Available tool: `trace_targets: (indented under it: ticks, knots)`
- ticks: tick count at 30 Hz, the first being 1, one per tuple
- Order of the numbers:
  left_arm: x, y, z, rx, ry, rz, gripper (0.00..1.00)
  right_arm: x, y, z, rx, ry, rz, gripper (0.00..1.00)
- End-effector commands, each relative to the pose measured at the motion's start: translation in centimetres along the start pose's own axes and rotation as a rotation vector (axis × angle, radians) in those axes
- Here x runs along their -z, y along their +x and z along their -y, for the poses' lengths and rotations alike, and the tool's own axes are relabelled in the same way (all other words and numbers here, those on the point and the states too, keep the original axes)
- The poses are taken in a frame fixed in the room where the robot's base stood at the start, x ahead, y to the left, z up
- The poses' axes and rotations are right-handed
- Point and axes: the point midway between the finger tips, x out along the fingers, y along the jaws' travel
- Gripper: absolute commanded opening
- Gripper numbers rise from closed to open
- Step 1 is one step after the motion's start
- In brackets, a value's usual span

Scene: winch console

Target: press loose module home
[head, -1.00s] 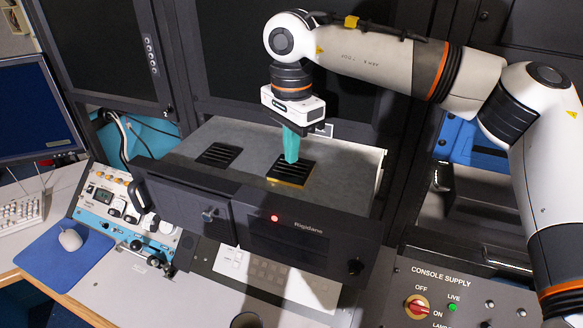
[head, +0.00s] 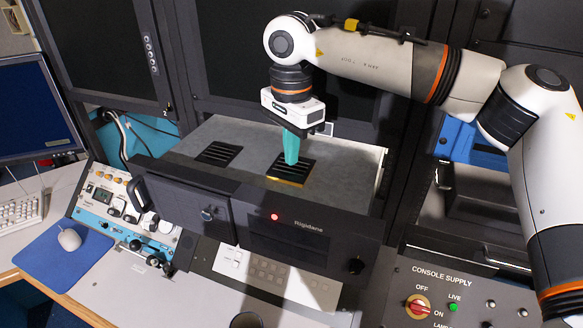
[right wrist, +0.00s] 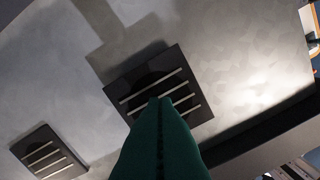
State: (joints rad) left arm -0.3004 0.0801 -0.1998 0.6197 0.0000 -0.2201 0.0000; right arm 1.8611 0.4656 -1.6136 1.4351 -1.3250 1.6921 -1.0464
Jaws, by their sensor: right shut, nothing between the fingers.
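A grey-topped unit (head: 243,138) with a black front panel (head: 265,219) stands out from the console; the panel reads roughly "Rigidane" and has a red light (head: 274,217). Two dark slotted vents are set in its top: a left one (head: 217,154) and a right one (head: 287,175) with a gold front edge. My right gripper (head: 291,160) has teal fingers, shut and empty, pointing down at the right vent. In the right wrist view the fingertips (right wrist: 160,100) overlap that vent's slats (right wrist: 188,99); whether they touch is unclear. My left gripper is out of view.
A control panel (head: 122,208) with knobs is at left, beside a blue mat (head: 62,262) with a mouse (head: 69,239). A console supply panel (head: 455,290) with a red switch (head: 418,306) and green LIVE light is at right. Dark cabinets rise behind.

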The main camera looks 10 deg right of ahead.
Motion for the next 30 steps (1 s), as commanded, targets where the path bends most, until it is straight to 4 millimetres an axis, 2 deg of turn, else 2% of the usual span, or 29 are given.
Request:
trace_targets:
  ticks: [20, 26, 30]
  knots:
    - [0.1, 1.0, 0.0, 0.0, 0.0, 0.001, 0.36, 0.0, 1.5, 0.0, 0.002, 0.0, -0.001, 0.0]
    - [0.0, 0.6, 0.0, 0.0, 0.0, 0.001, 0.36, 0.0, 1.0, 0.0, 0.001, 0.0, 0.0, 0.0]
    - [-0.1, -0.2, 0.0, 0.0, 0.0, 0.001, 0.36, 0.0, -0.1, 0.0, 0.001, 0.0, 0.0, 0.0]
